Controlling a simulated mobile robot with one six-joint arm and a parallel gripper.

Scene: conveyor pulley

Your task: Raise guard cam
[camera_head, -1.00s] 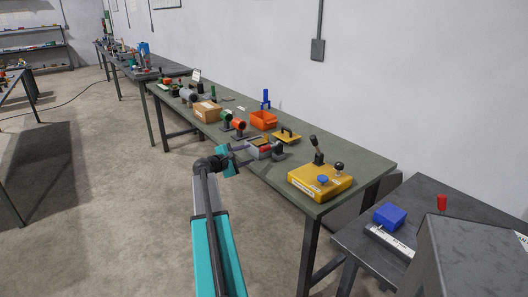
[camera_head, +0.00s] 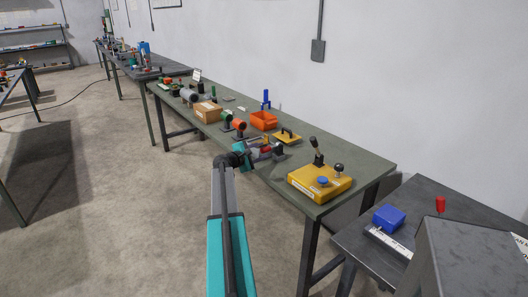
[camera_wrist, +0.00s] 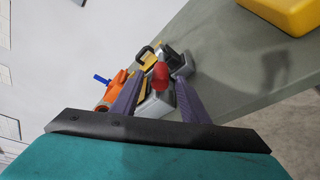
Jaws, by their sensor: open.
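A small grey fixture (camera_wrist: 157,104) with a red rounded part (camera_wrist: 160,76) sits on the green-grey workbench. In the wrist view the red part shows between my two fingers. My gripper (camera_wrist: 161,82) is open, with one finger on each side of that part; I cannot tell whether either touches it. In the head view my gripper (camera_head: 266,152) is at the front edge of the bench and partly covers the fixture; its red part (camera_head: 265,149) still shows. I cannot tell for sure which piece is the guard cam.
A yellow plate with a black handle (camera_head: 288,136) lies just behind the fixture. An orange bin (camera_head: 263,121) stands behind left. A yellow control box (camera_head: 319,182) with a lever is at the right. A cardboard box (camera_head: 208,112) stands farther left.

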